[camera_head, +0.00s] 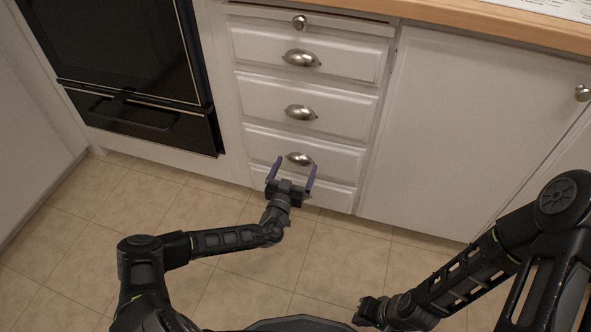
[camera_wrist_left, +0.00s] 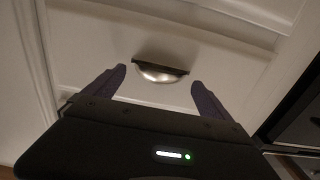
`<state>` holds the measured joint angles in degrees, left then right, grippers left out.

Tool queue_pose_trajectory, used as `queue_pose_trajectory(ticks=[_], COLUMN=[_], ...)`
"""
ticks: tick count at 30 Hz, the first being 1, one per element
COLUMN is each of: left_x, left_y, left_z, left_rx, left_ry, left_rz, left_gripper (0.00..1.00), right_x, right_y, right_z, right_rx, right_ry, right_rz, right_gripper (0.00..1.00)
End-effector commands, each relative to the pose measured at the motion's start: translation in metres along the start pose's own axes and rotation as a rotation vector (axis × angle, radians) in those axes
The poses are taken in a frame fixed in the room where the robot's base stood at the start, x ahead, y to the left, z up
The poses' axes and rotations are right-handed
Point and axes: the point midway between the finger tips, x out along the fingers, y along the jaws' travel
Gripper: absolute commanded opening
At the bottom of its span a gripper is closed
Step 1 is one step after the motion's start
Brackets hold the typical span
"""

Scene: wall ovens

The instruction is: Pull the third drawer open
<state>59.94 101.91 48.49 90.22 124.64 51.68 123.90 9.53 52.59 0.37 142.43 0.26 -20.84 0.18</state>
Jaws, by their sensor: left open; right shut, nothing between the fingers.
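The third drawer (camera_head: 342,160) is a white panel low in the drawer stack, and it looks closed. Its metal cup handle (camera_head: 299,159) is in the middle of its front, and the handle also shows in the left wrist view (camera_wrist_left: 160,74). My left gripper (camera_head: 296,163) is open in front of this drawer, with one purple finger on each side of the handle. In the left wrist view the fingers (camera_wrist_left: 157,77) are apart, with gaps between them and the handle. My right gripper (camera_head: 365,312) is shut and empty, low over the floor.
Closed drawers with cup handles (camera_head: 301,58) (camera_head: 300,112) are above. A black oven (camera_head: 120,50) stands left, a white cabinet door (camera_head: 470,125) right. A wooden countertop (camera_head: 460,30) runs above. The tiled floor (camera_head: 340,255) in front is clear.

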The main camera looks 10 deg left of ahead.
Motion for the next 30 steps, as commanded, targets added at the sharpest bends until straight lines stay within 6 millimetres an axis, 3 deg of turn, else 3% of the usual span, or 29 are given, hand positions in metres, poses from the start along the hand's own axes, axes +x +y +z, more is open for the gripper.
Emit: queue_pose_trajectory(ticks=[6,30], left_x=[0.0000,-0.0003], left_y=[0.0002,0.0003], left_z=[-0.0003,0.0000], left_rx=[0.000,0.000], left_ry=[0.000,0.000], left_rz=[0.000,0.000], left_gripper=[0.94,0.28], right_x=[-0.0004,-0.0003], right_y=[0.0000,-0.0001], right_z=[-0.0003,0.0000], right_rx=[0.000,0.000], right_ry=[0.001,0.000], right_rz=[0.000,0.000], right_gripper=[0.00,0.00])
